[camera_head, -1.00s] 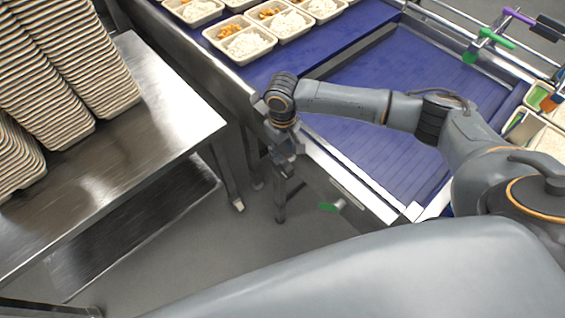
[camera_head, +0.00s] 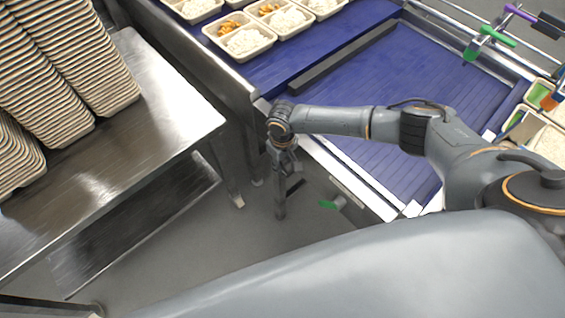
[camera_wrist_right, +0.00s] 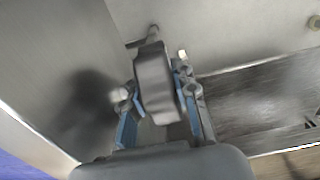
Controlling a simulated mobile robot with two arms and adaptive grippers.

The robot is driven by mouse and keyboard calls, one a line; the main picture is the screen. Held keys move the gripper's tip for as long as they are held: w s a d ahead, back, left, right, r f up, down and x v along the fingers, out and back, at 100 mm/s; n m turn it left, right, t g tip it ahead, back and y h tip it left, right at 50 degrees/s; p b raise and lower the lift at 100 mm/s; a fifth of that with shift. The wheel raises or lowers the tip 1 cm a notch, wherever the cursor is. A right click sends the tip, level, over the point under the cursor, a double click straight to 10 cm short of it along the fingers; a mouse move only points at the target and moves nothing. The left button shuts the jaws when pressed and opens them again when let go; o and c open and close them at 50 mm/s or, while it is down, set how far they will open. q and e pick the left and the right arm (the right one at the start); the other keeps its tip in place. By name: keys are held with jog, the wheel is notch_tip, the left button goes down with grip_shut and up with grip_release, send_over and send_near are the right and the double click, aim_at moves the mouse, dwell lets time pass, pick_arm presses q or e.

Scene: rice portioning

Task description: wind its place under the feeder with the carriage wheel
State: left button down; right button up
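My right gripper (camera_head: 285,155) hangs from the bent right wrist, beside the near-left side of the blue conveyor. In the right wrist view its blue-grey fingers (camera_wrist_right: 160,112) stand on both sides of a rounded grey metal piece (camera_wrist_right: 155,80). That piece may be the carriage wheel, but I cannot tell for sure, nor whether the fingers press on it. The head view shows no clear wheel at the gripper. I cannot identify the feeder with certainty. My left gripper is out of view.
A steel table (camera_head: 150,110) with tall stacks of empty trays (camera_head: 65,60) stands at left. Filled rice trays (camera_head: 241,38) sit on the conveyor's far end. Its blue bed (camera_head: 410,95) is bare nearer me. Bins (camera_head: 545,135) stand at right. Floor shows between table and conveyor.

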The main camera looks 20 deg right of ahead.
grip_shut()
jog(key=shift+g, duration=0.6)
jog(key=shift+w+a+f+g+h+b, duration=0.1)
jog(key=shift+g+h+b, duration=0.35)
jog(key=shift+b, duration=0.2)
jog(key=g+h+b, duration=0.1)
jog(key=g+b, duration=0.2)
jog(key=b, duration=0.1)
jog(key=shift+f+b, duration=0.2)
jog(key=shift+b, duration=0.1)
jog(key=shift+r+g+h+b, duration=0.3)
jog(key=shift+g+b, duration=0.45)
jog(key=shift+b, duration=0.3)
jog(key=o, duration=0.6)
grip_release()
